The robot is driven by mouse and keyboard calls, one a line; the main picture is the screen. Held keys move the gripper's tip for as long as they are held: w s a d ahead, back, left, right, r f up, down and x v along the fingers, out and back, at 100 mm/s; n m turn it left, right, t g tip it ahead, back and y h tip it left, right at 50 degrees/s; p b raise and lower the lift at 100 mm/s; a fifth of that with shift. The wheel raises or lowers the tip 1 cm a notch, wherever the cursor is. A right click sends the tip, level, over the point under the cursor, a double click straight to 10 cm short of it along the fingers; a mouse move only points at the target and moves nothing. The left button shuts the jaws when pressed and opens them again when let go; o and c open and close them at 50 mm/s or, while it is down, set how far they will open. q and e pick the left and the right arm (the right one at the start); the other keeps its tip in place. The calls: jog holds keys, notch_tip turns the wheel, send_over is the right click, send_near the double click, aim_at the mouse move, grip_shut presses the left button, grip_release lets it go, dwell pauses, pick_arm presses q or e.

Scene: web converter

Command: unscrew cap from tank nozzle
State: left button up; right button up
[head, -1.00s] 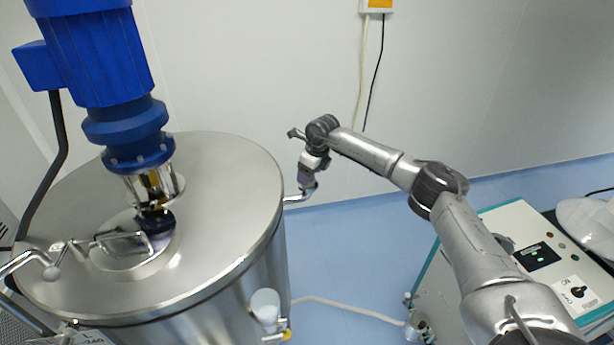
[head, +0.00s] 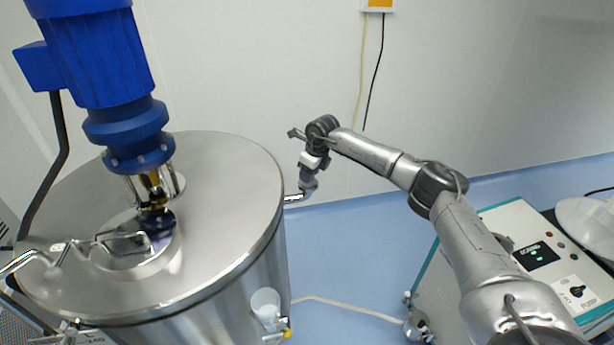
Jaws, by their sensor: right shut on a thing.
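The steel tank (head: 225,185) stands at the left with a round lid. A short pipe nozzle (head: 293,198) sticks out of its right side near the rim. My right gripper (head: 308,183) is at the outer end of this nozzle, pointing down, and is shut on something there. The cap is not clearly visible; the gripper covers the nozzle's end, so I cannot tell how far the cap is turned. My left gripper is not in view.
A blue motor (head: 100,60) stands on the tank lid. A white cup (head: 265,304) is at the tank's lower right, by a pale hose (head: 345,309) on the blue floor. A control cabinet (head: 535,250) stands at the right. Floor between tank and cabinet is mostly clear.

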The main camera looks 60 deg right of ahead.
jog(key=shift+c, duration=0.6)
jog(key=n, duration=0.2)
jog(key=shift+n+y+p, duration=0.3)
jog(key=shift+p, duration=0.1)
jog(key=shift+d+n, duration=0.1)
jog(key=shift+n, duration=0.7)
jog(key=shift+n+y, duration=0.4)
jog(key=shift+n, duration=0.5)
jog(key=shift+w+n+g+p, duration=0.1)
jog(key=shift+n+g+p, duration=0.2)
jog(key=shift+n, duration=0.7)
